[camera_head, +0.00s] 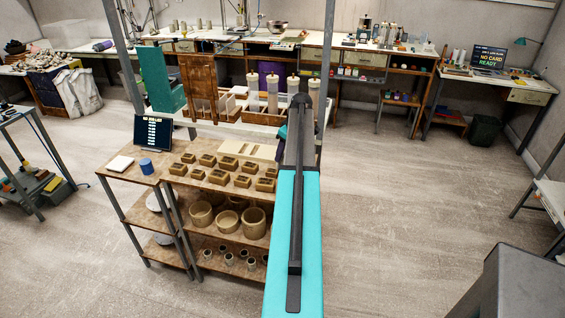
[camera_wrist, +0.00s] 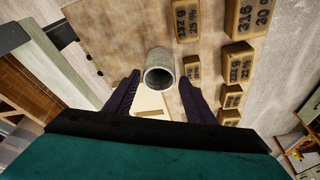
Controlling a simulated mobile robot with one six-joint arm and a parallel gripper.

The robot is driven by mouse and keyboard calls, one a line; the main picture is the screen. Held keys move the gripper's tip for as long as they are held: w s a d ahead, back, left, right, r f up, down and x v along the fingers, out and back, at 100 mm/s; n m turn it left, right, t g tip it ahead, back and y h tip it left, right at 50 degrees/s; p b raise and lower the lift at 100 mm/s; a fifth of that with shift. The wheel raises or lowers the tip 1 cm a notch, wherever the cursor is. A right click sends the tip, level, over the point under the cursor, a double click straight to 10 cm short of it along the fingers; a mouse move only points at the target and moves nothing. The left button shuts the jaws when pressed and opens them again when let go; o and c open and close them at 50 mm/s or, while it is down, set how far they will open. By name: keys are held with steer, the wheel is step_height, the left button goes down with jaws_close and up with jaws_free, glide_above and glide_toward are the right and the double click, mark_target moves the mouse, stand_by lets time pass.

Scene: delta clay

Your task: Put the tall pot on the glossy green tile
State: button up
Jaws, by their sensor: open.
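A grey, hollow cylindrical pot (camera_wrist: 160,70), taller than it is wide, stands on the wooden bench top in the wrist view with its open mouth towards the camera. My gripper (camera_wrist: 160,82) is open, with one dark finger on each side of the pot. I see gaps between the fingers and the pot, and cannot tell how far the fingertips are above the bench. In the head view my arm hides the pot and most of my gripper. I cannot make out a glossy green tile in either view.
Stamped tan blocks (camera_head: 228,163) stand in rows on the bench top (camera_head: 152,174), close beside the pot. A pale board (camera_head: 250,151) lies behind them. A small screen (camera_head: 153,132) and a blue cylinder (camera_head: 146,166) stand at the left. Open floor lies to the right.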

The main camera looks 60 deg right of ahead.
steer(key=shift+p+x, duration=0.6)
steer(key=shift+x, duration=1.15)
steer(key=shift+d, duration=0.1)
steer(key=c, duration=0.9)
steer(key=shift+r, duration=0.15)
steer(key=shift+r+b, duration=0.7)
steer(key=shift+r, duration=0.7)
steer(key=s+b, duration=0.1)
steer(key=s, duration=0.4)
steer(key=s+r+b, duration=0.1)
steer(key=s+b, duration=0.1)
steer(key=s, duration=0.3)
steer(key=s+b, duration=0.1)
steer(key=s, duration=0.5)
steer(key=shift+d+r+b, duration=0.2)
steer(key=shift+r+b, duration=0.2)
